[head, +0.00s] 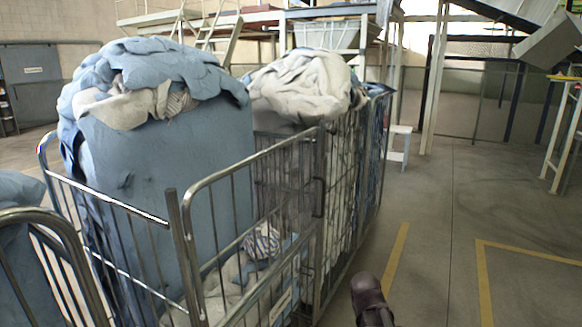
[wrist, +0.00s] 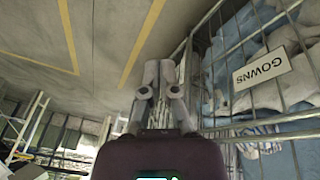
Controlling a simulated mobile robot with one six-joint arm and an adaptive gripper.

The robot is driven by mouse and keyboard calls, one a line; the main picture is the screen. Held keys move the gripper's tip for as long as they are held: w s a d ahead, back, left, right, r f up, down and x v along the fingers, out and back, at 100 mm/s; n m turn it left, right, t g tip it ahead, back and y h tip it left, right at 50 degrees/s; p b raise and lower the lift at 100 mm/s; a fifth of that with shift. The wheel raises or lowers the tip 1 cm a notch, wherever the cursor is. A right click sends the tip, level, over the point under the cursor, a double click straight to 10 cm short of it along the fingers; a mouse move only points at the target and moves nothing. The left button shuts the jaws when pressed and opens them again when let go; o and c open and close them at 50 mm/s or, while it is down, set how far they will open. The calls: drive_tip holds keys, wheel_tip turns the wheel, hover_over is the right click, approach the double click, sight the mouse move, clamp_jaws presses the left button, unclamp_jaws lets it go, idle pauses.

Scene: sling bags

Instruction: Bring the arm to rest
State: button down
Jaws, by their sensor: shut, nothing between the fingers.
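My gripper (wrist: 158,70) shows in the wrist view with its two fingers together and nothing between them. It is over the bare floor, beside the wire side of a cage trolley that carries a "GOWNS" label (wrist: 262,72). In the head view a dark rounded part of my arm (head: 368,295) shows at the bottom, right of the trolleys; the gripper's fingers are not visible there.
A wire cage trolley (head: 180,235) holds a tall blue bag (head: 165,170) and loose cloth. Behind it, another trolley carries a heap of pale linen (head: 300,85). Concrete floor (head: 430,220) with yellow lines (head: 397,255) is clear to the right. A small stool (head: 400,145) stands farther back.

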drive_tip(key=s+a+g+y, duration=0.1)
drive_tip(key=s+a+g, duration=0.2)
drive_tip(key=s, duration=0.7)
drive_tip(key=shift+a+f+y, duration=0.4)
drive_tip(key=shift+a, duration=0.15)
